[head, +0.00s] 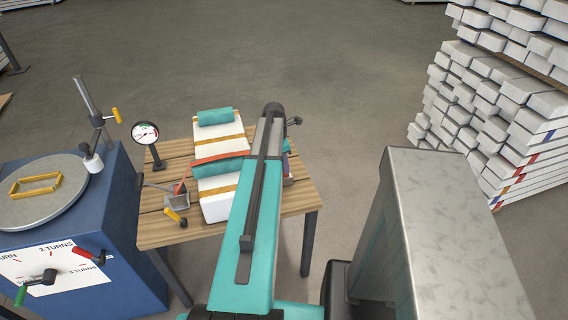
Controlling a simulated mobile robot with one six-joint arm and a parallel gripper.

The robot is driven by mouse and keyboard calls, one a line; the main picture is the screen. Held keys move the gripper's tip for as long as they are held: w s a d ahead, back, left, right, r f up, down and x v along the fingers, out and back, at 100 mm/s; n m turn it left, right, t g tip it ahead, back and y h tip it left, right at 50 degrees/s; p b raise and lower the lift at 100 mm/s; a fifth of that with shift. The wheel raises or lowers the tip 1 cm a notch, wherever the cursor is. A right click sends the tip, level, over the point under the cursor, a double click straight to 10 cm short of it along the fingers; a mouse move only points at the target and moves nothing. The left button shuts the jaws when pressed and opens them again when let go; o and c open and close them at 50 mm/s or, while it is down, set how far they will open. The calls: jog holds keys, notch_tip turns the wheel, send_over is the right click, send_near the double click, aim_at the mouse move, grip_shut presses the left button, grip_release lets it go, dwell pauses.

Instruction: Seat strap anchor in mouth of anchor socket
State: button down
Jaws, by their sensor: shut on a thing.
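My teal arm reaches from the bottom of the head view over the right half of the wooden table (155,232). Its far end, by the table's back right edge, hides what lies beneath it, and my gripper's jaws do not show. I cannot make out the strap anchor. A red-orange strap (208,159) lies across a white load, beside a teal pad (222,168), and runs under my arm on the right. A small grey block (177,198) with a red piece at its top stands at the table's left; I cannot tell whether it is the anchor socket.
A yellow-and-black handle (176,218) lies near the table's front left. A dial gauge (146,134) stands by its left edge. A blue cabinet (120,225) with a round turntable (45,205) is at left. Stacked white beams (495,110) fill the right; floor behind the table is clear.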

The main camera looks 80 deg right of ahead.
jog(key=shift+f, duration=0.2)
jog(key=shift+f, duration=0.15)
jog(key=c, duration=1.4)
grip_release()
jog(key=shift+o, duration=0.2)
jog(key=shift+r, duration=0.2)
notch_tip(320, 180, up, 12)
jog(key=w+b, duration=0.1)
jog(key=b, duration=0.1)
jog(key=shift+w+a+f, duration=0.15)
jog(key=shift+w+a, duration=0.2)
jog(key=shift+a, duration=0.05)
